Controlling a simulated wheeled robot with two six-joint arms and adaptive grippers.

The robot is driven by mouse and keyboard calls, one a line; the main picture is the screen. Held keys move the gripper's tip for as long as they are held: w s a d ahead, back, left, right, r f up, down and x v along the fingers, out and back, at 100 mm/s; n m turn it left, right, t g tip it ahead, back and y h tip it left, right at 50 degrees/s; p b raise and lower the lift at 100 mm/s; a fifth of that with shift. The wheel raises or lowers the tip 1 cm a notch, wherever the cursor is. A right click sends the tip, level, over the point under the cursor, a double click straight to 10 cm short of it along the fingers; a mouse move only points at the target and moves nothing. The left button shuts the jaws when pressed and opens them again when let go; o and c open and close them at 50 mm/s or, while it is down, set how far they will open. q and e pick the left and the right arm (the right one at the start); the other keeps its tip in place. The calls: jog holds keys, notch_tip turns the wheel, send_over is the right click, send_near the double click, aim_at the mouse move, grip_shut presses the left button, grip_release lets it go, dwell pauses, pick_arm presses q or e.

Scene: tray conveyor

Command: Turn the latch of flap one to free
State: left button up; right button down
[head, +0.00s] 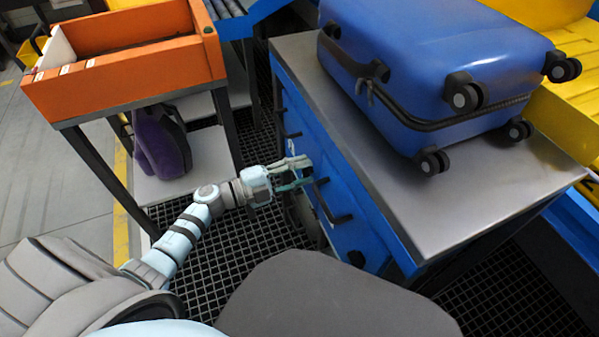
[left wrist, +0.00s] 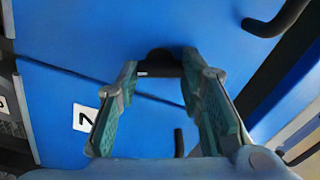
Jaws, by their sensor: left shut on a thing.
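My left gripper (head: 306,172) reaches the blue front of the metal-topped cabinet (head: 345,190). In the left wrist view, the gripper (left wrist: 160,68) has a dark latch (left wrist: 159,57) between its fingertips, and it is shut on it. The latch is mostly hidden, so I cannot tell its turn position. A white label (left wrist: 85,117) on the blue panel, left of the fingers, carries a mark that reads like a turned 2 or an N. In the head view the latch is hidden behind the gripper. My right gripper is not in view.
Black bar handles stick out from the blue front, one (head: 331,205) close to the gripper. A blue suitcase (head: 430,60) lies on the cabinet top. An orange bin (head: 130,85) on a stand is at the left, with a purple bag (head: 160,142) on the shelf below.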

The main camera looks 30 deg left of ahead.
pick_arm(q)
jog(key=m+b, duration=0.1)
jog(key=m, duration=0.3)
jog(key=shift+f, duration=0.1)
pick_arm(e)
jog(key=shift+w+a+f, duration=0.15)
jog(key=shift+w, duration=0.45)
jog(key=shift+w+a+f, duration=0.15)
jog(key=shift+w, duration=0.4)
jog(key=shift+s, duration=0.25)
